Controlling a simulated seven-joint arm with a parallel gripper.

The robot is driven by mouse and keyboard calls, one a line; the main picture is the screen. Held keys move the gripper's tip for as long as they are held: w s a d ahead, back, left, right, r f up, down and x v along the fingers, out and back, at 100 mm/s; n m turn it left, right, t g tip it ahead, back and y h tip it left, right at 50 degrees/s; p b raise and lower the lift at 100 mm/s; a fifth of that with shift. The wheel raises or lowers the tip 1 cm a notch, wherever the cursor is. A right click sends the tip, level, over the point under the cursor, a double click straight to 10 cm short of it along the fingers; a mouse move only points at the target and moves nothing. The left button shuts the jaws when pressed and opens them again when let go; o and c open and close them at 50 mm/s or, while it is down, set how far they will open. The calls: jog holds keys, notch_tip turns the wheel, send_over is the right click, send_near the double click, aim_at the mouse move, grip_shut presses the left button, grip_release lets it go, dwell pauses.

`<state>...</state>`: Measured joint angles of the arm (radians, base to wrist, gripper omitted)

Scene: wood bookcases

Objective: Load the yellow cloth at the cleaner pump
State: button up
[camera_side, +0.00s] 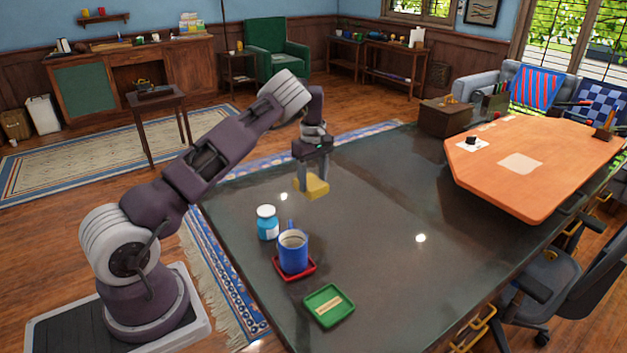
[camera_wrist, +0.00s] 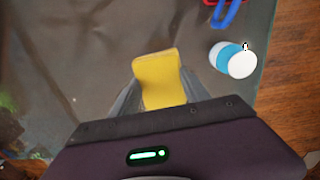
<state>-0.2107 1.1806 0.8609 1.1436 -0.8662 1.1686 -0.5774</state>
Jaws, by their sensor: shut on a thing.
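The yellow cloth (camera_side: 314,189) is a small, block-like piece between the fingers of my gripper (camera_side: 311,175), over the dark table. It also shows in the wrist view (camera_wrist: 158,78), upright in the picture between the two grey fingertips. My gripper is shut on it. I cannot tell for sure how far it is above the table. A blue bottle with a white top (camera_side: 267,223), the likely cleaner pump, stands on the table nearer the side camera, apart from the cloth. In the wrist view the bottle (camera_wrist: 232,59) is at the upper right.
A blue mug (camera_side: 293,250) stands on a red coaster (camera_side: 279,268) beside the bottle. A green tray (camera_side: 318,317) with a pale strip lies nearer the camera. The dark table (camera_side: 390,220) is clear to the right, up to a raised orange board (camera_side: 560,150).

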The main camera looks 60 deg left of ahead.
jog(key=s+a+r+n, duration=0.2)
jog(key=s+r+n, duration=0.2)
jog(key=s, duration=0.2)
jog(key=n, duration=0.5)
send_near(270, 210)
jog(key=shift+f, duration=2.25)
jog(key=shift+f, duration=1)
notch_tip(270, 210, up, 7)
